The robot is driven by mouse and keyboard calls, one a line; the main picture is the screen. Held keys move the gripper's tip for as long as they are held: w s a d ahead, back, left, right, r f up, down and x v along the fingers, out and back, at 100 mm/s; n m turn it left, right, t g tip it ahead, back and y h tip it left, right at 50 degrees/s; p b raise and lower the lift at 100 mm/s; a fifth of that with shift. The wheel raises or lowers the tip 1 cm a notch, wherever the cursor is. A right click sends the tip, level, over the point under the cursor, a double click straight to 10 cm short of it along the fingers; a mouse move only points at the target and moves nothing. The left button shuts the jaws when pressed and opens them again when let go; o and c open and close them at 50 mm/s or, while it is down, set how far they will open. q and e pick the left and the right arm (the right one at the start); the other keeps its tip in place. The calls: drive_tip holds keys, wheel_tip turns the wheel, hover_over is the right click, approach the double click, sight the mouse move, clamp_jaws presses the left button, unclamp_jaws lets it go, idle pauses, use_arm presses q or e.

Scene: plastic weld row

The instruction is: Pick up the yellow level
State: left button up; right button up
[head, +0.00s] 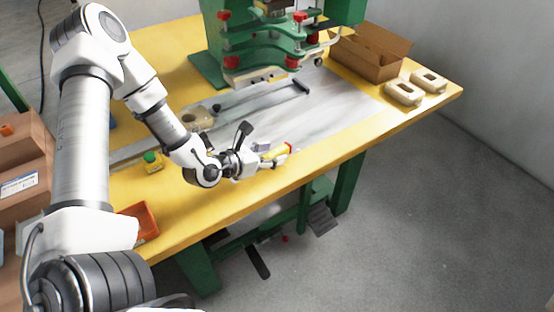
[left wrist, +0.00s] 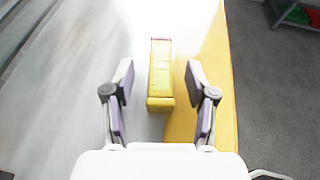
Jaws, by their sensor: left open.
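The yellow level (head: 275,152) lies near the front edge of the table, with red at its far end in the head view. In the left wrist view the yellow level (left wrist: 160,78) lies lengthwise, between and ahead of the two fingers. My left gripper (head: 262,156) is open, and its fingertips (left wrist: 159,82) stand on either side of the level's near end with a gap on both sides. The gripper partly hides the level in the head view. My right gripper is not in view.
A green welding machine (head: 270,45) stands at the back of the yellow table (head: 220,222). An open cardboard box (head: 368,52) and two beige parts (head: 403,93) (head: 429,80) sit at the right. An orange bin (head: 142,221) and a small green-topped yellow item (head: 152,161) are at the left.

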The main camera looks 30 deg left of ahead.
use_arm(q)
drive_tip(key=shift+x, duration=0.8)
drive_tip(key=shift+s+r, duration=0.1)
drive_tip(key=shift+c, duration=0.3)
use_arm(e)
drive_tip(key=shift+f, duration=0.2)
use_arm(q)
clamp_jaws()
